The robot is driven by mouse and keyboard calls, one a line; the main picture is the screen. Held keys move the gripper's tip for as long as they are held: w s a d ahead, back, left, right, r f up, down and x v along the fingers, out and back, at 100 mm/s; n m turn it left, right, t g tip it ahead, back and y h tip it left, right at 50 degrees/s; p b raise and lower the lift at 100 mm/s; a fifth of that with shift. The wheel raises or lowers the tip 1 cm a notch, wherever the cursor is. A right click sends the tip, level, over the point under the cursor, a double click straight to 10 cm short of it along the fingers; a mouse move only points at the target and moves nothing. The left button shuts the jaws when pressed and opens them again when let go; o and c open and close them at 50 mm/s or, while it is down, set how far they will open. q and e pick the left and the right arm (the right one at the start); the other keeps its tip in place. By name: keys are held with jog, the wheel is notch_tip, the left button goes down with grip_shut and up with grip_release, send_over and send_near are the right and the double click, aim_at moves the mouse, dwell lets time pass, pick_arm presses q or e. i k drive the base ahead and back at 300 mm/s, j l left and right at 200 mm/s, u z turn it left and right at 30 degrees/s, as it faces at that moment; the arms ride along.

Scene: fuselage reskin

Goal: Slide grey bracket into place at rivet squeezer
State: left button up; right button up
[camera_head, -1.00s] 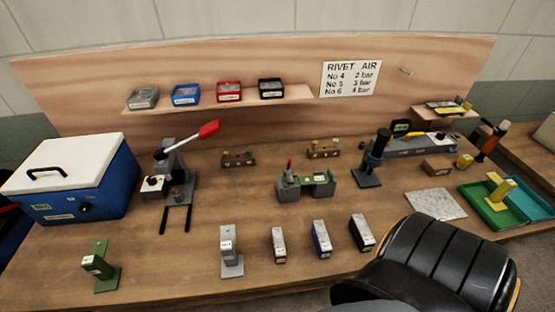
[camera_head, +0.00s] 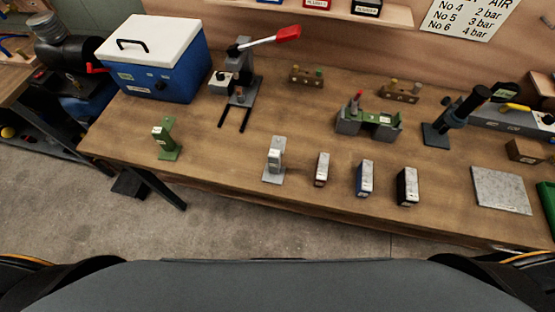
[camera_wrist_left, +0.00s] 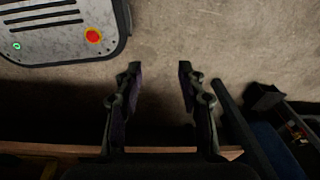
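The grey bracket (camera_head: 274,160) stands upright on its flat foot near the front edge of the workbench, left of centre. The tool that looks like the rivet squeezer (camera_head: 240,75) stands behind it, with a red-tipped lever (camera_head: 287,33) and two dark rails (camera_head: 235,118) pointing forward. The bracket is apart from it. My left gripper (camera_wrist_left: 159,67) is open and empty in the left wrist view, with bare floor beyond its fingers. Neither gripper shows in the head view, and my right gripper is not seen.
A green bracket (camera_head: 166,139) stands at the front left, near a blue cooler (camera_head: 155,75). Several small blocks, including a blue one (camera_head: 365,178), line the front right of the grey bracket. A green fixture (camera_head: 369,120) stands behind them. Bench between bracket and rails is clear.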

aim_at(273, 172)
jog(key=k+l, duration=0.15)
jog(key=l, duration=0.2)
jog(key=k+l+z, duration=0.15)
jog(key=k+l, duration=0.2)
jog(key=l, duration=0.3)
jog(key=k+l+z, duration=0.15)
jog(key=l, duration=0.2)
